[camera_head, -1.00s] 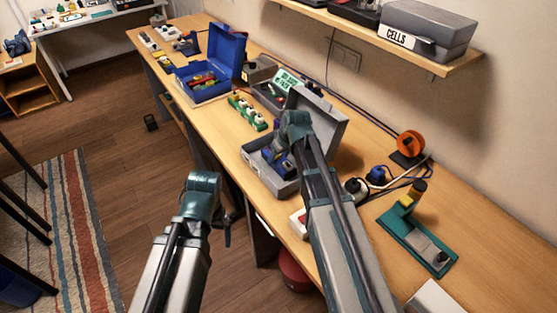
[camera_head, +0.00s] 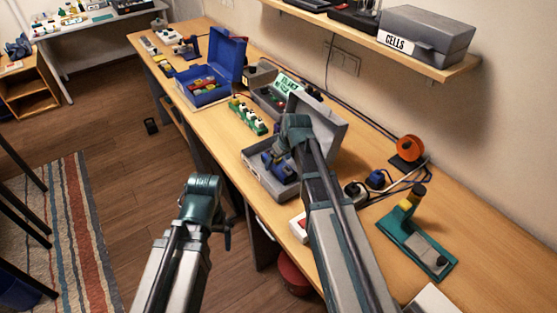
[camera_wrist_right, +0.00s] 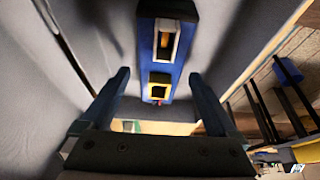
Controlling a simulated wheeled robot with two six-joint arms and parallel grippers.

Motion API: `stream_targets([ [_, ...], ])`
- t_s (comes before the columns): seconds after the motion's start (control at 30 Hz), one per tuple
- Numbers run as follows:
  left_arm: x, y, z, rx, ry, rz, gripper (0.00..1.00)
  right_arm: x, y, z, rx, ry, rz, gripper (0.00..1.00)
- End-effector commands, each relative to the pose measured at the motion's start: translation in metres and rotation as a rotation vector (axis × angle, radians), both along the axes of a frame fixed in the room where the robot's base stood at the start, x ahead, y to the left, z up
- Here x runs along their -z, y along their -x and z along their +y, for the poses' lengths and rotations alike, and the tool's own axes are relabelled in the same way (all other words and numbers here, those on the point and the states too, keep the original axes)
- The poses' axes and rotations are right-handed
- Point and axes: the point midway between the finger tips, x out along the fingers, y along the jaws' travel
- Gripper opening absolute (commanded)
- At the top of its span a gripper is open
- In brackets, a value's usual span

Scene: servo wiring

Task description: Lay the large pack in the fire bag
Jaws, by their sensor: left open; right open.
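The fire bag (camera_head: 262,184) appears to be the open grey case on the bench, its lid raised at the back. A blue pack with a yellow-framed end (camera_wrist_right: 160,66) lies inside the grey walls in the right wrist view. My right gripper (camera_wrist_right: 159,76) is open, its fingers apart on either side of the near end of the pack; I cannot tell whether they touch it. In the head view my right gripper (camera_head: 280,160) is down in the grey case and partly hides the pack. My left gripper (camera_head: 227,236) is open and empty, off the bench's front edge above the floor.
A blue open box (camera_head: 208,95) with colored packs stands farther along the bench, with a green strip of white parts (camera_head: 248,117) nearer. A green fixture (camera_head: 417,247), an orange spool (camera_head: 409,149) and cables lie right of the case. A shelf (camera_head: 365,38) hangs above.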

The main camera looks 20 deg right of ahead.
Motion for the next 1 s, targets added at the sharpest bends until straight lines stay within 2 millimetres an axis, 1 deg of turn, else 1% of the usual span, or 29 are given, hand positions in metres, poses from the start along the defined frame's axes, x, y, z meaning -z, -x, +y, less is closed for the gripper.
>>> stream_targets([
  [0.03,-0.009,0.000,0.000,0.000,0.000,0.000,0.94,-0.009,0.002,-0.001,0.000,0.000,0.000,0.95],
  [0.17,-0.024,0.000,0.000,0.000,0.000,0.000,0.94,-0.024,0.008,-0.003,0.000,0.000,0.000,0.95],
  [0.63,-0.093,0.000,0.000,0.002,0.000,0.000,0.94,-0.093,0.035,-0.012,0.001,0.000,0.000,0.95],
  [0.8,-0.106,0.000,0.000,0.002,0.000,0.000,0.94,-0.106,0.041,-0.015,0.000,0.000,0.000,0.95],
  [1.0,-0.106,0.000,0.000,0.002,0.000,0.000,0.94,-0.106,0.041,-0.015,0.000,0.000,0.000,0.95],
])
